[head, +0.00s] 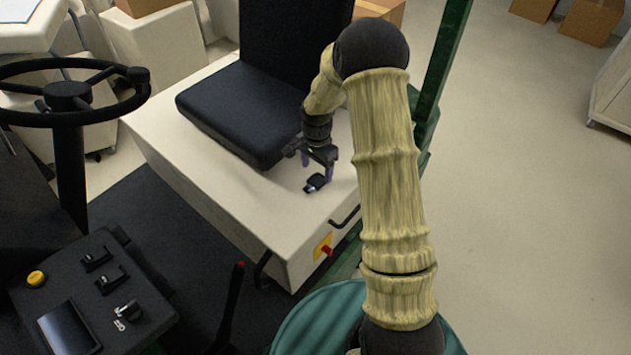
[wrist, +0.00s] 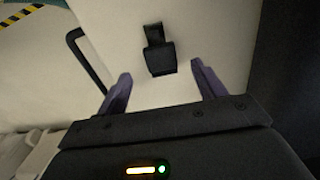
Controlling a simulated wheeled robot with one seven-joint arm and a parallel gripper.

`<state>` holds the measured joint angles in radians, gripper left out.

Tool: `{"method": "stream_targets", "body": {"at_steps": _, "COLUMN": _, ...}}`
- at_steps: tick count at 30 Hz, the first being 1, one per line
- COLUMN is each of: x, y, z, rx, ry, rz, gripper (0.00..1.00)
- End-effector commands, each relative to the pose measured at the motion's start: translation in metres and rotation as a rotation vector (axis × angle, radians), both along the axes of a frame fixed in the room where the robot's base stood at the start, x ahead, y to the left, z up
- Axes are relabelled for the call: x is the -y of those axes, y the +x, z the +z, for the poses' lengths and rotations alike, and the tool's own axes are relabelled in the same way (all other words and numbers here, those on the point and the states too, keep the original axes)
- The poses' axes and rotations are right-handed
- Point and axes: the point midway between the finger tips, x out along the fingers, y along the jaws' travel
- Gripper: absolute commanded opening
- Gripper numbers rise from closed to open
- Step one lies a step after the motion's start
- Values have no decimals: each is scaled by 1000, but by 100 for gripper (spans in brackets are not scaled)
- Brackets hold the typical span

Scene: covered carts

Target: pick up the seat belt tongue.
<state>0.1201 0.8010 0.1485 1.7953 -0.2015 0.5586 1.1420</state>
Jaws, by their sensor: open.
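The seat belt tongue is a small dark piece (head: 316,183) on the light top of the seat base, in front of the seat's right side in the head view. In the wrist view the dark tongue (wrist: 161,60) has a wider block and a narrower end pointing up the picture. My gripper (head: 318,170) is over the seat base, close to the tongue. In the wrist view the two purple fingers of my gripper (wrist: 160,80) are apart, with the tongue beyond and between them. Nothing is held. The exact height above the tongue is hard to tell.
The black seat (head: 240,105) stands just left of my gripper. A black handle (head: 345,217) and a red knob on a yellow plate (head: 325,248) are on the base's front side. A green post (head: 440,70) rises at the right. A steering wheel (head: 120,105) is at left.

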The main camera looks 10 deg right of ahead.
Motion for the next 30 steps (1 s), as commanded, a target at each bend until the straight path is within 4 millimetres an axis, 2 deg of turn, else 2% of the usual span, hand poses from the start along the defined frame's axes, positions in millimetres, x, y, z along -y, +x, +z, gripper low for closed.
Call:
{"method": "stream_targets", "body": {"at_steps": 12, "x": -3, "y": -1, "z": -43, "rx": -4, "ry": 0, "rz": 2, "gripper": 69}}
{"method": "stream_targets", "body": {"at_steps": 29, "x": -3, "y": 0, "z": -46, "rx": -1, "ry": -1, "rz": 1, "gripper": 69}}
{"method": "stream_targets", "body": {"at_steps": 30, "x": -3, "y": 0, "z": -46, "rx": -1, "ry": -1, "rz": 1, "gripper": 65}}
